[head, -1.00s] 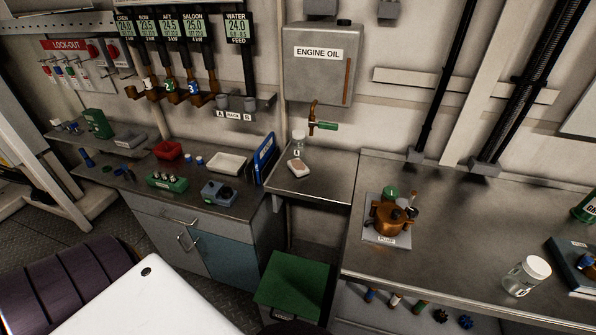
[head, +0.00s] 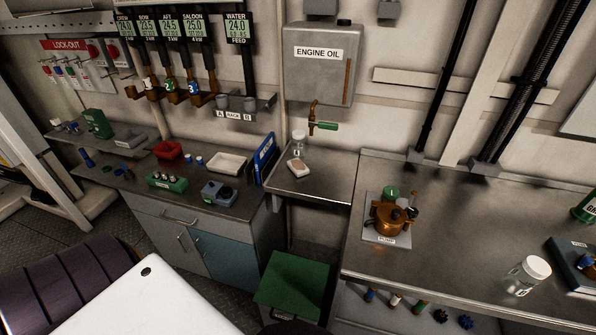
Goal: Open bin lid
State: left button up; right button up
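A green bin (head: 293,283) stands on the floor between the left cabinet and the right workbench. Its flat green lid lies over the top and looks closed. A dark handle shows at its lower front edge, close to the bottom of the picture, where the rest of the bin is cut off. Neither of my grippers is in the head view, so their place relative to the bin cannot be seen.
The cabinet (head: 205,232) stands left of the bin. The steel workbench (head: 455,240) overhangs on the right, carrying a pump (head: 388,217) and a clear jar (head: 526,276). A small steel shelf (head: 325,178) is behind the bin, below the engine oil tank (head: 318,68).

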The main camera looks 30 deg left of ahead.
aim_at(296, 286)
jog(key=k+u, duration=0.2)
jog(key=u, duration=0.15)
jog(key=k+u, duration=0.2)
jog(key=u, duration=0.15)
jog(key=k+u, duration=0.15)
jog(key=u, duration=0.25)
